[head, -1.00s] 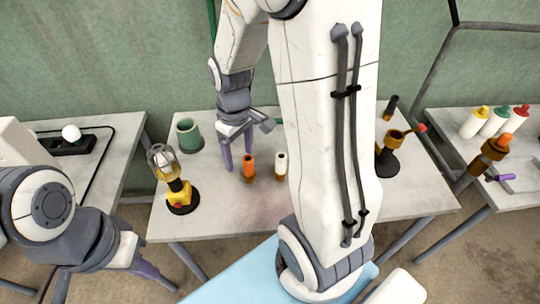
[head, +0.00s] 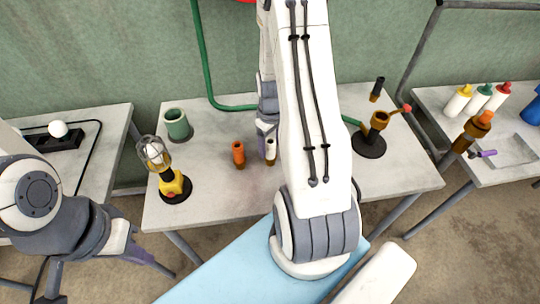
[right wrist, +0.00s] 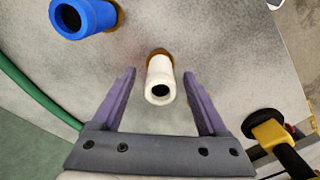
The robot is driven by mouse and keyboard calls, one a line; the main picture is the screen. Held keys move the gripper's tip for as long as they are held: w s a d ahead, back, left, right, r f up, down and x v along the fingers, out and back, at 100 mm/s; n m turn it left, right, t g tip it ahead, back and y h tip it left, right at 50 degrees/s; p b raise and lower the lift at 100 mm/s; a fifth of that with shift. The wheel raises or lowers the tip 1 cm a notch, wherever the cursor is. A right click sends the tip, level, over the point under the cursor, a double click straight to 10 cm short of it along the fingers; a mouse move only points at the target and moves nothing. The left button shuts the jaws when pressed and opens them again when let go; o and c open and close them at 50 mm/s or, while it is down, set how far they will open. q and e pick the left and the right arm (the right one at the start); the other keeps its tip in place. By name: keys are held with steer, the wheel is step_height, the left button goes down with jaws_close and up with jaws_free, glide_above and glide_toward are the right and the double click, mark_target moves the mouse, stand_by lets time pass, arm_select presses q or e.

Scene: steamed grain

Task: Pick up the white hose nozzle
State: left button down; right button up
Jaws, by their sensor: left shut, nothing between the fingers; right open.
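The white hose nozzle (head: 270,151) stands upright on the middle table, partly covered by my right gripper. In the right wrist view, the white nozzle (right wrist: 160,82) has its round opening towards the camera. My right gripper (right wrist: 159,75) is open, with its purple fingers on either side of the nozzle in the picture and a gap on each side. I cannot tell its exact height against the nozzle. In the head view, my right gripper (head: 263,142) is mostly hidden by my arm. My left gripper (head: 152,260) is shut and empty, low at the left beside the table.
An orange nozzle (head: 238,153) stands left of the white one. A blue nozzle (right wrist: 83,16) shows in the right wrist view. A caged yellow lamp (head: 173,185), a green cup (head: 177,124) and a dark stand (head: 369,143) are also on the table. A green hose (head: 204,60) runs behind.

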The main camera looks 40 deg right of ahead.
mark_target(270, 150)
steer(key=shift+f, duration=1.55)
steer(key=shift+c, duration=0.4)
jaws_close()
steer(key=shift+r, duration=0.15)
